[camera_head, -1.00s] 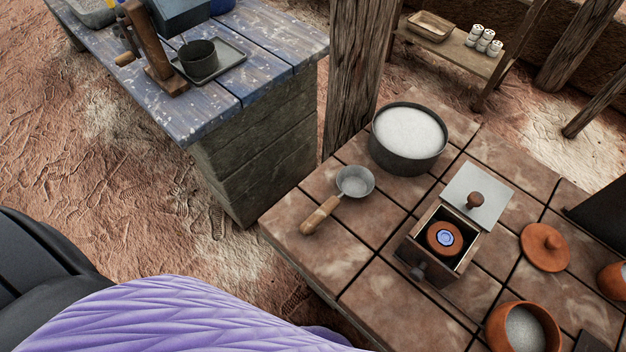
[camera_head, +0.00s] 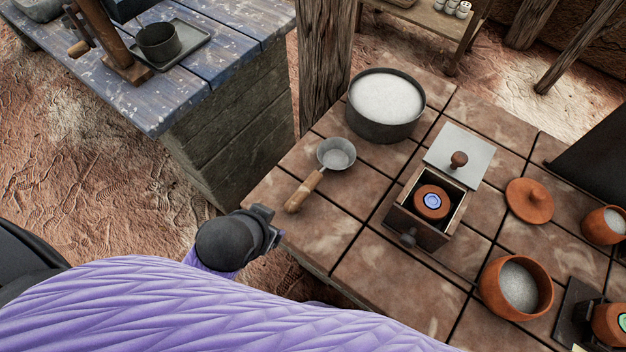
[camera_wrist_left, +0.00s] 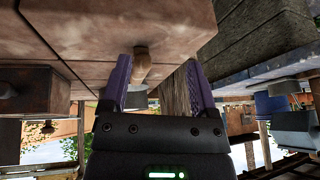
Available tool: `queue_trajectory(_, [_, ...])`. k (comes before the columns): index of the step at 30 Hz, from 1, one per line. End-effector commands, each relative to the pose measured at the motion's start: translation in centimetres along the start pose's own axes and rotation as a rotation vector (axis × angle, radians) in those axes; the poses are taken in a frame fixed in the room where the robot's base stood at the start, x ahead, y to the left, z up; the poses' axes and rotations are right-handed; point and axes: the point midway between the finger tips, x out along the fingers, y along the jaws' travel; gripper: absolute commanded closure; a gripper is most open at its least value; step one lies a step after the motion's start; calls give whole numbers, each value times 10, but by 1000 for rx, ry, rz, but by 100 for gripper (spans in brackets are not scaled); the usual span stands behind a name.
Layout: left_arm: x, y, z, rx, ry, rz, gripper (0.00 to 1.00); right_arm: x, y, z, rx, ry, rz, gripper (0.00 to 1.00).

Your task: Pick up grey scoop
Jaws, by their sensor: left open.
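The grey scoop (camera_head: 336,154) lies on the tiled table, its round metal bowl toward the back and its wooden handle (camera_head: 304,191) pointing to the near left edge. My left gripper (camera_head: 268,228) is just off that edge, near the handle end and apart from it. In the left wrist view the picture is upside down; my left gripper (camera_wrist_left: 160,85) has its two purple fingers spread, with the wooden handle (camera_wrist_left: 142,65) showing beyond and between them. Nothing is held. My right gripper is not in view.
A dark pot of white powder (camera_head: 386,104) stands behind the scoop. An open wooden grinder box (camera_head: 428,207) is to its right, with terracotta jars (camera_head: 515,287) and a lid (camera_head: 530,201) beyond. A blue plank table (camera_head: 190,60) stands at the upper left.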

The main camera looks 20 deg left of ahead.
Motion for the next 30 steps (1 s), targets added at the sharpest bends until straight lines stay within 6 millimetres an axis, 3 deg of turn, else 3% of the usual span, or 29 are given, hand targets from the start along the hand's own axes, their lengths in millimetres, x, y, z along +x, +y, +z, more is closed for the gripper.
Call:
queue_trajectory(3, [-19, -15, -75, 59, 316, -127, 24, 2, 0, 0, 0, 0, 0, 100])
queue_trajectory(7, [-55, -14, -161, 196, 736, -257, 24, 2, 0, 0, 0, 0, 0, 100])
queue_trajectory(10, [-100, 12, -222, 404, 1121, -330, 24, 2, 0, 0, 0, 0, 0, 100])
queue_trajectory(12, [-137, 50, -251, 635, 1412, -346, 24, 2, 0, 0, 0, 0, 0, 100])
queue_trajectory(14, [-163, 96, -258, 920, 1657, -322, 24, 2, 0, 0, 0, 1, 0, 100])
queue_trajectory(16, [-168, 154, -240, 1381, 1872, -226, 24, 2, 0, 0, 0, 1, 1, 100])
queue_trajectory(17, [-159, 173, -225, 1617, 1913, -160, 24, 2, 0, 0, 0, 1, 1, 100])
queue_trajectory(18, [-136, 188, -203, 1944, 1898, -49, 24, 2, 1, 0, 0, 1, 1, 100])
queue_trajectory(20, [-90, 184, -173, 2417, 1718, 146, 24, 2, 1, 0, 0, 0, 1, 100])
queue_trajectory(21, [-59, 165, -159, 2683, 1507, 274, 24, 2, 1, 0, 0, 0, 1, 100])
queue_trajectory(22, [-40, 145, -153, -2818, -1307, -364, 24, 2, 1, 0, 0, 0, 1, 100])
queue_trajectory(24, [-10, 95, -147, -2883, -818, -501, 24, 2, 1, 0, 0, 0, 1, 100])
queue_trajectory(25, [-4, 76, -146, -2898, -661, -543, 24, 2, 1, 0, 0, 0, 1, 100])
queue_trajectory(27, [3, 44, -147, -2915, -404, -607, 24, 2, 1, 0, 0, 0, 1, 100])
queue_trajectory(30, [8, 25, -146, -2921, -250, -646, 24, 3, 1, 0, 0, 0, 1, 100])
